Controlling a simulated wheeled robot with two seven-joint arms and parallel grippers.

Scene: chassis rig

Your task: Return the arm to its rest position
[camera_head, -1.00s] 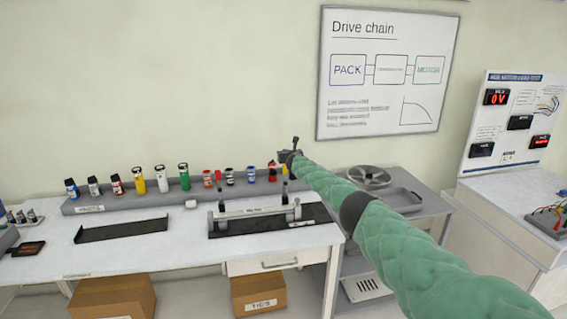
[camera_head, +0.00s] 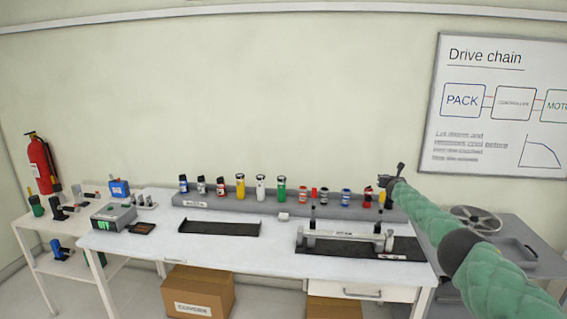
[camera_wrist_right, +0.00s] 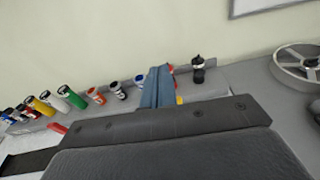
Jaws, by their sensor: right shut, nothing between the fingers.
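My right arm comes in from the lower right in a green quilted sleeve. Its gripper (camera_head: 397,172) is raised above the right end of the white workbench (camera_head: 150,262). In the right wrist view the blue-grey fingers (camera_wrist_right: 157,88) are closed together with nothing held. Behind them stands a row of small bottles and cylinders, including a green one (camera_wrist_right: 72,97); a dark one (camera_wrist_right: 198,68) stands to their right. My left gripper is not in view.
A grey rail (camera_head: 222,201) holds the bottles at the bench's back. A black tray (camera_head: 218,229) and a fixture with a bar (camera_head: 345,236) lie in front. A grey cart with a metal wheel (camera_head: 475,218) stands right. A fire extinguisher (camera_head: 39,163) hangs left.

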